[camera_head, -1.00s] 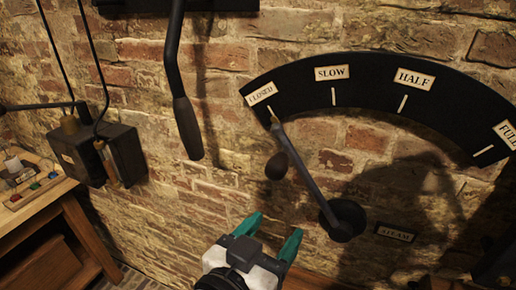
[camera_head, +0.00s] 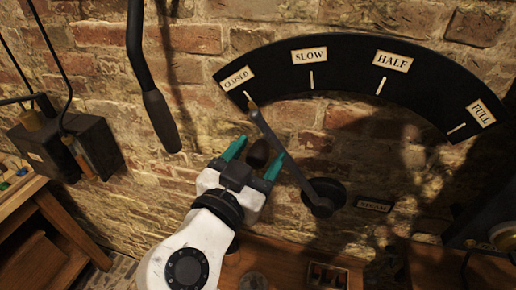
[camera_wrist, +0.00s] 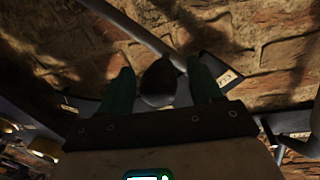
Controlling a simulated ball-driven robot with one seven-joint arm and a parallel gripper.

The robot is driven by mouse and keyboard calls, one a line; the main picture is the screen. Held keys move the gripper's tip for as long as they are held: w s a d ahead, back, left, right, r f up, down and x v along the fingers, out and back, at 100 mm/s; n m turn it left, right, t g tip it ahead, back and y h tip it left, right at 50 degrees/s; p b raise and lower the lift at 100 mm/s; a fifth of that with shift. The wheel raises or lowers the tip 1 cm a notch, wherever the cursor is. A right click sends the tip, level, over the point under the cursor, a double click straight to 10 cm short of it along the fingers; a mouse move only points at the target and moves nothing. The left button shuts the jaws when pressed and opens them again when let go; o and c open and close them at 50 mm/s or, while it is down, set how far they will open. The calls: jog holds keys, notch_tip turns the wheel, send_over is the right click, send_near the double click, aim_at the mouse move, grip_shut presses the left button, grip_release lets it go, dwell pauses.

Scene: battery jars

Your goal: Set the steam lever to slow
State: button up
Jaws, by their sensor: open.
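The steam lever (camera_head: 284,150) is a dark grey bar on a round black pivot (camera_head: 325,197) on the brick wall. Its tip points at the CLOSED label (camera_head: 237,78) on the black curved scale. The SLOW label (camera_head: 310,56) is the one to its right. A dark rounded knob (camera_head: 258,154) stands out from the lever. My gripper (camera_head: 257,156) is open, with its green fingers on either side of the knob. In the wrist view the knob (camera_wrist: 158,84) sits between the open fingers (camera_wrist: 160,88); contact cannot be told.
A second long black lever (camera_head: 160,120) hangs left of the scale. A dark box with cables (camera_head: 65,148) is on the wall at left, above a wooden table (camera_head: 25,205). A wooden surface (camera_head: 300,255) lies below the lever. The scale continues to HALF (camera_head: 393,61) and FULL (camera_head: 482,113).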

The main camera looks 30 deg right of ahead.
jog(key=shift+w+d, duration=0.15)
jog(key=shift+d, duration=0.15)
jog(key=shift+c, duration=0.3)
grip_shut()
